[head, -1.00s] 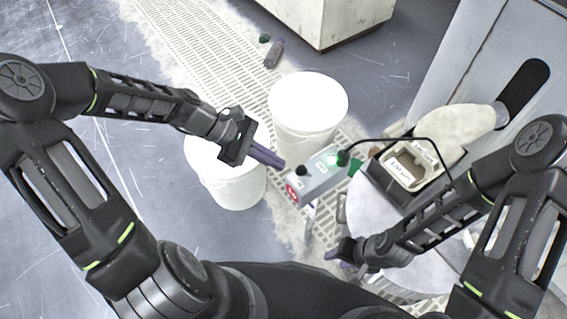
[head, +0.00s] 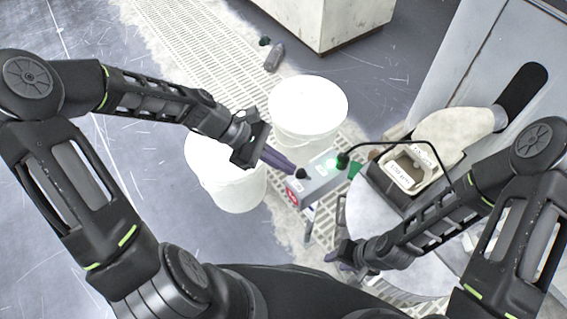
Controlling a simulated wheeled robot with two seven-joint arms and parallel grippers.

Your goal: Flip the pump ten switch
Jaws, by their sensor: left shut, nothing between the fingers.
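A grey control box (head: 322,184) stands on a post right of the centre in the head view. It has a black switch knob (head: 301,174) on its left part, a lit green lamp (head: 333,163), a red marking (head: 292,195) on its front and a black cable plug at the back. My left gripper (head: 290,168) is shut and empty, with its purple fingertips right at the black knob; I cannot tell whether they touch it. My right gripper (head: 335,256) hangs low beside the round platen, and its finger opening is too small to make out.
Two white buckets (head: 308,105) (head: 236,193) stand behind and left of the box. A round pale platen (head: 385,225) lies to the right, with a beige bin (head: 407,170) by it. A bottle (head: 273,57) lies on the floor grating. The floor at left is clear.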

